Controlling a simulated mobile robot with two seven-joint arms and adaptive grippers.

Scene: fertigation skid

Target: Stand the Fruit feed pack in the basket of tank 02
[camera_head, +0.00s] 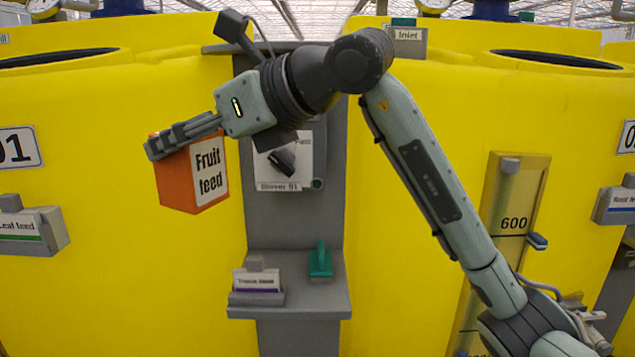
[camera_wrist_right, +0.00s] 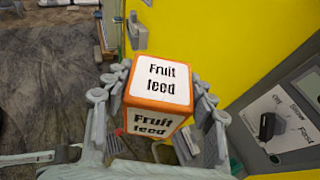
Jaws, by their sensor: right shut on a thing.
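The Fruit feed pack (camera_head: 180,182) is an orange box with white labels. My right gripper (camera_head: 170,140) is shut on it, with fingers along its upper part, and holds it in the air before the left yellow tank. In the right wrist view the pack (camera_wrist_right: 158,85) sits between the two fingers. The right yellow tank (camera_head: 420,190) has a number plate (camera_head: 628,137) cut off after "0". A grey holder (camera_head: 615,205) with a partly readable label is on this tank at the right edge; I cannot tell if it is the basket. My left gripper is out of view.
A grey column (camera_head: 265,225) between the tanks carries a Blower 01 switch panel (camera_head: 290,160) and a shelf (camera_head: 315,298) with a label holder and a green piece. A level gauge (camera_head: 513,205) is on the right tank. A Leaf feed holder (camera_head: 40,230) is at left.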

